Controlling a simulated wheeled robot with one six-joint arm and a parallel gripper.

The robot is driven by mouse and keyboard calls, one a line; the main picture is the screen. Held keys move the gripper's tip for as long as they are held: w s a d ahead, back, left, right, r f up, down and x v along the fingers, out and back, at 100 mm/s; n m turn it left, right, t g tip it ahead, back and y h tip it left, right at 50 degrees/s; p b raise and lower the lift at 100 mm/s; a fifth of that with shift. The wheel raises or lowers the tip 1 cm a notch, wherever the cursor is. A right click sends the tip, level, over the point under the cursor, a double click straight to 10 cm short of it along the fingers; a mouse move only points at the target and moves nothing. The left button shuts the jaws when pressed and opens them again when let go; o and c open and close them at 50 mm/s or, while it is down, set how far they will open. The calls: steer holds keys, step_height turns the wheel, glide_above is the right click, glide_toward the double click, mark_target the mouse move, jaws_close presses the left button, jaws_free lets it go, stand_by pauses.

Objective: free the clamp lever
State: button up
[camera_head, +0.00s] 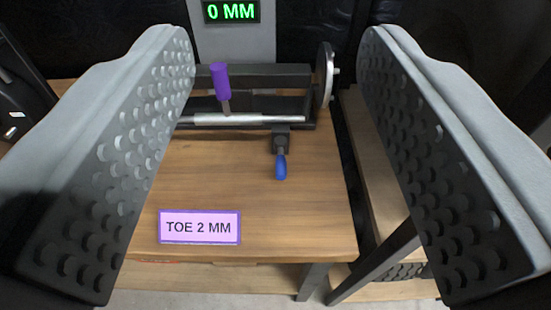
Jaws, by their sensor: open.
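The clamp lever, which I take to be the blue handle (281,167), hangs down from a dark block (282,138) on the silver rod. A purple handle (220,82) stands up, slightly tilted, from the same silver rod (245,119). My gripper (277,50) is open and empty, with its two dotted pads wide apart at the left and right. Both handles show between the pads, beyond them and untouched. The left pad hides the left end of the rod.
A label (199,227) reads "TOE 2 MM". A green display (231,11) reads "0 MM". The bench edge and a dark gap lie to the right.

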steer(key=shift+c, duration=0.2)
steer(key=shift+c, duration=0.6)
steer(key=g+h, duration=0.2)
steer(key=g, duration=1.5)
glide_above(280, 161)
steer(key=a, duration=0.4)
step_height(280, 161, down, 15)
steer(key=d+f, duration=0.1)
steer(key=f, duration=0.4)
steer(key=d+f, duration=0.1)
steer(key=f, duration=0.5)
steer(key=d+f, duration=0.1)
steer(key=f, duration=0.5)
steer(key=shift+d+f, duration=0.1)
steer(key=shift+d, duration=0.3)
jaws_close()
